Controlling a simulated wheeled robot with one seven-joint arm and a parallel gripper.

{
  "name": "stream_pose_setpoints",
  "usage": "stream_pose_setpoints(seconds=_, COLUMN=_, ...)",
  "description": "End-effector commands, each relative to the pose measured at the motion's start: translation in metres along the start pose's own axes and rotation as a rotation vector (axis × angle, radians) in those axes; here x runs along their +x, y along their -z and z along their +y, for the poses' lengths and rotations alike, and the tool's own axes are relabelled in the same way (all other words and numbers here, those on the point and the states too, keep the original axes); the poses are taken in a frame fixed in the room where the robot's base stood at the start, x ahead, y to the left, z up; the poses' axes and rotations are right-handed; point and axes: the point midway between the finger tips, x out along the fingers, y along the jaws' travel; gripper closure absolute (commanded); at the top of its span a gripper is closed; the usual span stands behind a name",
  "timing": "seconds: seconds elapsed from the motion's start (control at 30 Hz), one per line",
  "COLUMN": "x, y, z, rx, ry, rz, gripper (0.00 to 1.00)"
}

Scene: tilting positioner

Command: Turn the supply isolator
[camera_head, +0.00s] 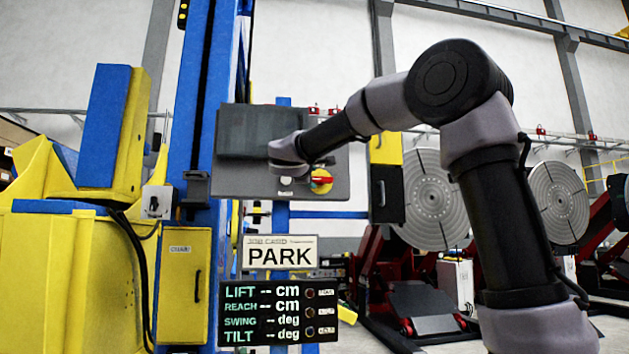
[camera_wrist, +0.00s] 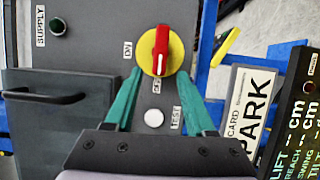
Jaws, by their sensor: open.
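The supply isolator (camera_head: 321,181) is a red handle on a round yellow plate, on a grey panel. In the wrist view the isolator (camera_wrist: 160,42) lies at top centre; its white mark points down the picture toward the label read as OFF. Another label, seemingly ON, is left of the plate. My gripper (camera_wrist: 160,76) is open, with its two teal fingers either side of the plate's lower part. The fingertips are close to the plate's edge; I cannot tell whether they touch it. The red handle is between and beyond the tips. In the head view my wrist hides most of the fingers.
A white TEST button (camera_wrist: 153,117) sits between the fingers. A dark green SUPPLY lamp (camera_wrist: 57,26) and a grey door with a handle (camera_wrist: 60,110) are to the left. A PARK card (camera_head: 280,253) and a readout showing dashes (camera_head: 280,312) hang below the panel.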

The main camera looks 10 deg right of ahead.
Motion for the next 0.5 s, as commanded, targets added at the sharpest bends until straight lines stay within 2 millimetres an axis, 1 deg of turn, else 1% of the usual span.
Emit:
stream_pose_setpoints(seconds=0.03, x=-0.013, y=0.0, z=0.001, rx=0.001, ry=-0.001, rz=0.003, gripper=0.45)
stream_pose_setpoints(seconds=0.2, x=-0.042, y=0.0, z=0.0, rx=-0.001, ry=0.0, rz=0.002, gripper=0.45)
stream_pose_setpoints(seconds=0.33, x=-0.055, y=0.0, z=0.0, rx=-0.001, ry=0.0, rz=0.001, gripper=0.45)
stream_pose_setpoints(seconds=0.5, x=-0.06, y=0.0, z=-0.001, rx=-0.002, ry=0.001, rz=-0.001, gripper=0.45)
